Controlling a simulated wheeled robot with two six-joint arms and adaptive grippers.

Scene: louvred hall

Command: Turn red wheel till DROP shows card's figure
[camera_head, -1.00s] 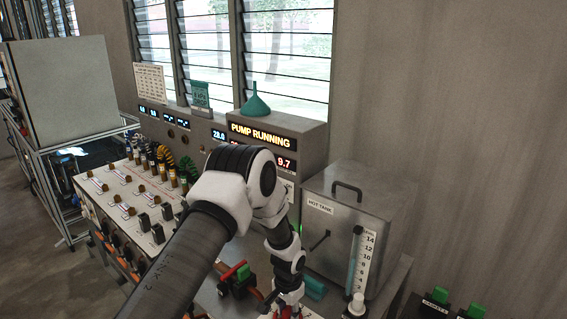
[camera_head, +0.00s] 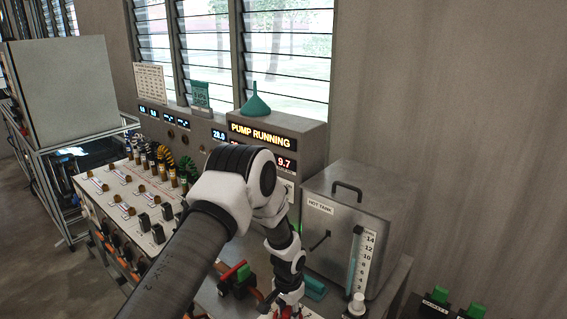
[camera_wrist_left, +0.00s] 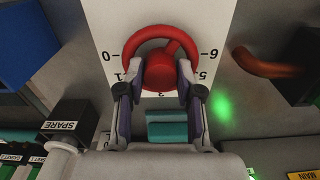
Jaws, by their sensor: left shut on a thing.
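The red wheel (camera_wrist_left: 162,32) sits on a pale panel with a printed scale, 0 at its left and 6 at its right. My left gripper (camera_wrist_left: 160,78) has its fingers closed on the wheel's near part, and they hide some of the scale. In the head view the left gripper (camera_head: 287,309) is low at the bottom edge, over the bench. A teal card (camera_head: 201,94) stands on the console; its figure is too small to read surely. The display panel (camera_head: 262,135) says PUMP RUNNING, with 9.7 below; my arm covers other readouts, and no DROP label is legible. My right gripper is out of view.
A steel hot tank (camera_head: 352,217) with a level gauge stands right of my arm. A teal funnel (camera_head: 255,101) stands on the console. Plug cables and switches fill the left panel.

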